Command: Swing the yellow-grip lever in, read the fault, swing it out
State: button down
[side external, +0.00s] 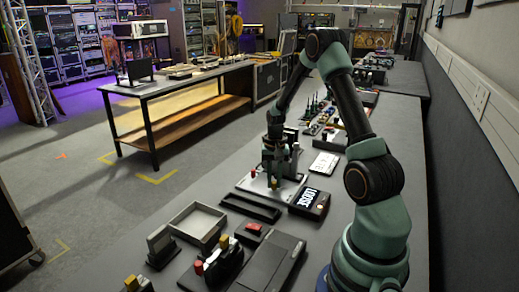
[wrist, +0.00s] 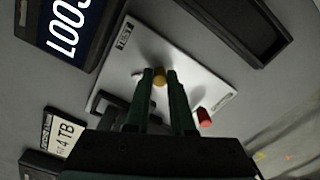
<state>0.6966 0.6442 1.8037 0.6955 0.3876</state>
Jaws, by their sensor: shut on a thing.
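My gripper (wrist: 159,77) is shut on the yellow grip (wrist: 160,79) of a lever on a pale plate (wrist: 200,72). The yellow grip shows between the two fingertips. A red grip (wrist: 204,117) stands to the right on the same plate, apart from the fingers. In the side view, my gripper (side external: 273,178) is low over the plate (side external: 257,188), with the red grip (side external: 252,173) at its left. A dark display box (side external: 310,201) beside the plate reads "LOOSE" in white letters; the wrist view shows part of this display (wrist: 70,27). The lever's arm is mostly hidden.
An empty dark tray (side external: 250,207) lies close in front of the plate. A grey open box (side external: 198,222) and a block with red and yellow parts (side external: 220,264) stand nearer the camera. A white card (side external: 324,163) lies behind the display. Several small items crowd the far bench.

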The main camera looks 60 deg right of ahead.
aim_at(274, 182)
dwell(0.5)
jog(key=c, duration=0.8)
grip_release()
jog(key=shift+o, duration=0.2)
jog(key=shift+r, duration=0.1)
notch_tip(274, 182, up, 12)
jog(key=shift+w, duration=0.1)
